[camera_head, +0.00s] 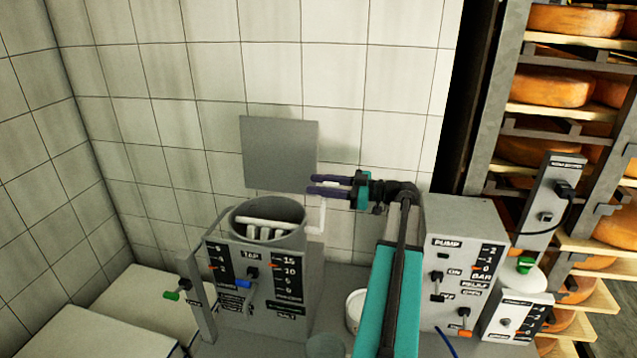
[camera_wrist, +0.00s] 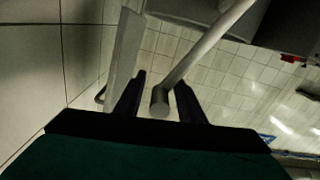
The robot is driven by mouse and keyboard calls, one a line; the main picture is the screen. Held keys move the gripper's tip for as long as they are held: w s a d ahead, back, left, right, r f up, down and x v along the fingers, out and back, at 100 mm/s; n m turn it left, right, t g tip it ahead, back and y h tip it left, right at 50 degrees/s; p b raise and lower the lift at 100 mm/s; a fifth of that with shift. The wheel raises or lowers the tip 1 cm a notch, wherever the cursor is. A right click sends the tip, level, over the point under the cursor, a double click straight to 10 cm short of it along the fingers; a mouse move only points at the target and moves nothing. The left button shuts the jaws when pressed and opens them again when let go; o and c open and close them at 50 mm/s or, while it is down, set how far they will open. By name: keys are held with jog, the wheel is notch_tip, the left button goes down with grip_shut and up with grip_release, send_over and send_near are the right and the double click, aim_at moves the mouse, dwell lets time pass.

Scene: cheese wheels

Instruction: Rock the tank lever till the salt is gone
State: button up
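The grey tank (camera_head: 265,213) stands at the lower middle in the head view, with pale bars inside its round opening. A pale lever (camera_head: 322,214) rises from the tank's right side towards my gripper (camera_head: 312,186). My gripper points left above it, its two dark fingers apart. In the wrist view, a grey rod (camera_wrist: 185,68), which looks like the lever, has its end between the fingers of my gripper (camera_wrist: 158,102). Gaps show on both sides of the rod, so it is not gripped. I cannot make out any salt in the tank.
A grey square plate (camera_head: 279,153) stands upright behind the tank. The tap panel (camera_head: 250,258) is in front, with a blue-handled lever. The pump box (camera_head: 462,225) stands to the right of my arm. A cheese rack (camera_head: 545,118) fills the far right. Tiled wall lies behind.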

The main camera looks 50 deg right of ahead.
jog(key=shift+w, duration=0.1)
grip_shut()
jog(key=shift+b, duration=0.35)
